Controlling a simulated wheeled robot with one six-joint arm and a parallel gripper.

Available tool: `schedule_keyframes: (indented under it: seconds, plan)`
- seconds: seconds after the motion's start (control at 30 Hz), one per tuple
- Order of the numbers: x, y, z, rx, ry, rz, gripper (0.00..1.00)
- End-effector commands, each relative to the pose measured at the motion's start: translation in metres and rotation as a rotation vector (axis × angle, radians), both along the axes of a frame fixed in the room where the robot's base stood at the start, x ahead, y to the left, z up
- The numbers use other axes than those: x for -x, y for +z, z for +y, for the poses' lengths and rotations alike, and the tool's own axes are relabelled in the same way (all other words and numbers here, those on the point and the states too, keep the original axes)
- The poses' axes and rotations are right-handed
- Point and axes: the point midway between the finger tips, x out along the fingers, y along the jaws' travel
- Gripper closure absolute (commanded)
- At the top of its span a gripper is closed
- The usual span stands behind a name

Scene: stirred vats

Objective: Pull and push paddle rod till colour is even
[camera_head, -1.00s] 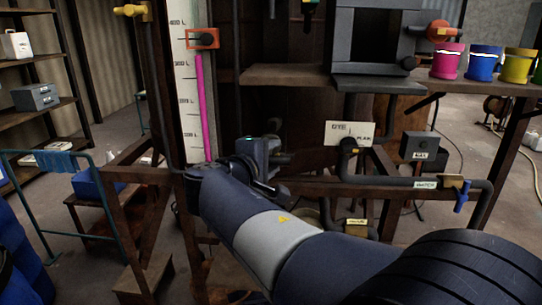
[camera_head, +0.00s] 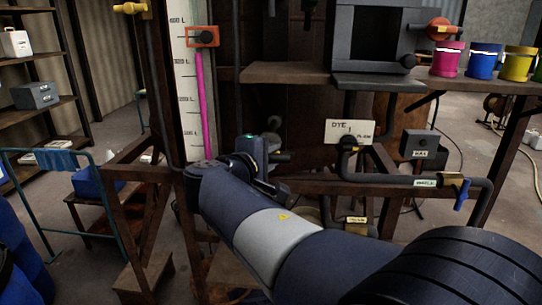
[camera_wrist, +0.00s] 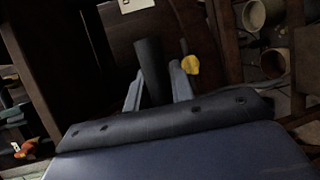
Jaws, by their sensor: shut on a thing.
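The wrist view shows a dark round bar (camera_wrist: 148,58), taken to be the paddle rod's handle, between the two grey fingers of my gripper (camera_wrist: 156,88). The fingers are closed on it. In the head view my gripper (camera_head: 268,160) is beside the timber frame, left of the DYE sign, with a short dark bar end showing at its right. The rest of the rod and the paddle are hidden. A gauge tube (camera_head: 200,105) on a white scale holds an even magenta column. The mixed liquid in the vat is not visible.
A DYE sign (camera_head: 350,131), dark pipes and a blue-handled valve (camera_head: 462,193) are right of my arm. Pink (camera_head: 447,59), blue (camera_head: 484,62) and yellow (camera_head: 519,64) pots stand on a shelf. A blue rail (camera_head: 45,200) is at left.

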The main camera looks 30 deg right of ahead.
Motion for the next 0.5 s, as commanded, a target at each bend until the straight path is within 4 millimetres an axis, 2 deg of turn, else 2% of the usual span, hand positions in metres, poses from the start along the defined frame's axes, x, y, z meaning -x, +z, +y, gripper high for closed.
schedule_keyframes:
  seconds: [0.17,0.5]
  plan:
    - [-0.012,-0.003,-0.008,-0.002,-0.004,0.004,1.0]
    - [-0.078,-0.002,-0.053,-0.002,-0.003,0.003,1.0]
